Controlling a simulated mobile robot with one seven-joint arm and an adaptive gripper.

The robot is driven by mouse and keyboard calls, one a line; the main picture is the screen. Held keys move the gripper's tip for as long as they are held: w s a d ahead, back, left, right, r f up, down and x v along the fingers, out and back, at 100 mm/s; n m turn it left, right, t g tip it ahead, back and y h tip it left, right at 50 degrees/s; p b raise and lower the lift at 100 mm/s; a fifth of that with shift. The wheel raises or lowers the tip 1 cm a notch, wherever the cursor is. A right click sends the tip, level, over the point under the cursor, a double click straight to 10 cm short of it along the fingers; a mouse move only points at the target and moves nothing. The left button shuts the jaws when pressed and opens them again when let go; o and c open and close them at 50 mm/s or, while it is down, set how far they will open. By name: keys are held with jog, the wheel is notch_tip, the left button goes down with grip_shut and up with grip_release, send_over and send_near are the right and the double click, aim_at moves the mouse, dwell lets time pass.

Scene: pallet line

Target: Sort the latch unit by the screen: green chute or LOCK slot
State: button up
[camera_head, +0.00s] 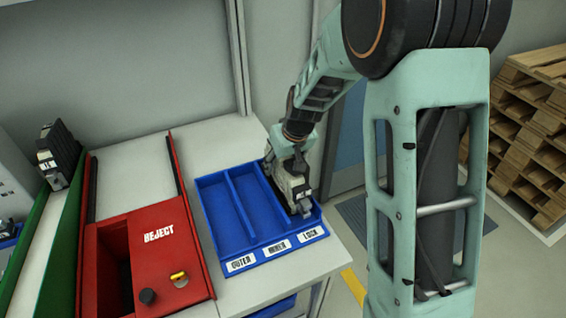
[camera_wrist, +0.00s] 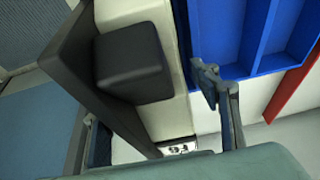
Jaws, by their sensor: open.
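The latch unit (camera_wrist: 130,66), cream with a black frame and a black block, lies between the fingers of my gripper (camera_wrist: 150,95) in the wrist view. My gripper is open around it, with one finger on each side. In the head view my gripper (camera_head: 285,165) is low over the right-hand LOCK slot of the blue tray (camera_head: 238,228), and the unit (camera_head: 296,190) sits at that slot. I cannot tell how deep it sits. The green chute (camera_head: 50,235) is at the left. The screen's reading is not in view.
A black unit with a white label (camera_head: 58,155) stands by the green chute. The red REJECT bin (camera_head: 160,235) with a black knob lies between chute and tray. Two left tray slots look empty. Wooden pallets (camera_head: 535,125) are stacked at the right.

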jog(key=v, duration=1.2)
dwell(1.0)
